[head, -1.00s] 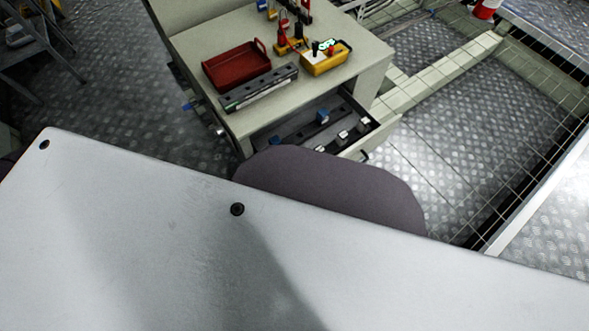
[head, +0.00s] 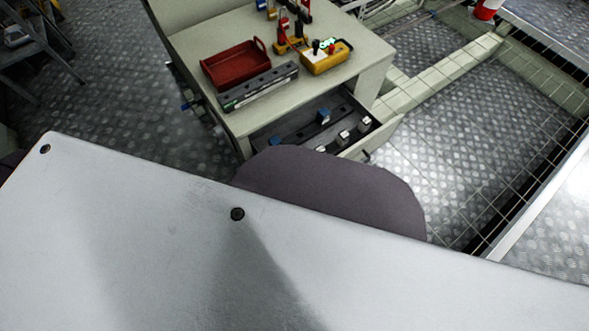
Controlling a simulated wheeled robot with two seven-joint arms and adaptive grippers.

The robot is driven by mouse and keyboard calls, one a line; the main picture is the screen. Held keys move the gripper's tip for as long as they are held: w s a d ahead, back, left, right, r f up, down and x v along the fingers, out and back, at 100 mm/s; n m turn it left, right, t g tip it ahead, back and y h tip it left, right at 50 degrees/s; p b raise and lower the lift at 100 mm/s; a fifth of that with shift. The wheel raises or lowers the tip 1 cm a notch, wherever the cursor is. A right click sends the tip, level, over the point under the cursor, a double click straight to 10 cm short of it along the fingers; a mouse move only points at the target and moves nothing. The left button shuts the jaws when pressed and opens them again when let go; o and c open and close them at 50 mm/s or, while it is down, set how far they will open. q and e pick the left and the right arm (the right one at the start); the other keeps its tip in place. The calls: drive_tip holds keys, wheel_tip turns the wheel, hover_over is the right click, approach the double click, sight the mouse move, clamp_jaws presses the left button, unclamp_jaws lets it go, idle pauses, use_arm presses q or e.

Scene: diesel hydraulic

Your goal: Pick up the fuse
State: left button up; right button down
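No gripper shows in the head view. I cannot clearly pick out the fuse. An open drawer (head: 352,152) under the workbench top holds several small block-like parts, among them a blue one (head: 323,117) and a white-and-grey one (head: 343,138). Any of these may be the fuse, but they are too small to tell. The near part of the drawer is hidden behind a dark rounded shape and a large pale panel in the foreground.
On the workbench (head: 215,45) stand a red tray (head: 236,66), a dark long rail (head: 258,87), a yellow meter (head: 326,58) and red-and-yellow tools (head: 291,38). A metal stand (head: 35,45) is at the far left. Patterned metal floor (head: 440,150) lies open to the right.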

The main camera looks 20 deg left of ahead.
use_arm(q)
drive_tip(key=c, duration=1.2)
use_arm(e)
drive_tip(key=shift+s+f, duration=0.2)
drive_tip(key=shift+s, duration=0.15)
use_arm(q)
drive_tip(key=shift+o, duration=0.2)
drive_tip(key=shift+r, duration=0.2)
use_arm(e)
drive_tip(key=shift+r, duration=0.1)
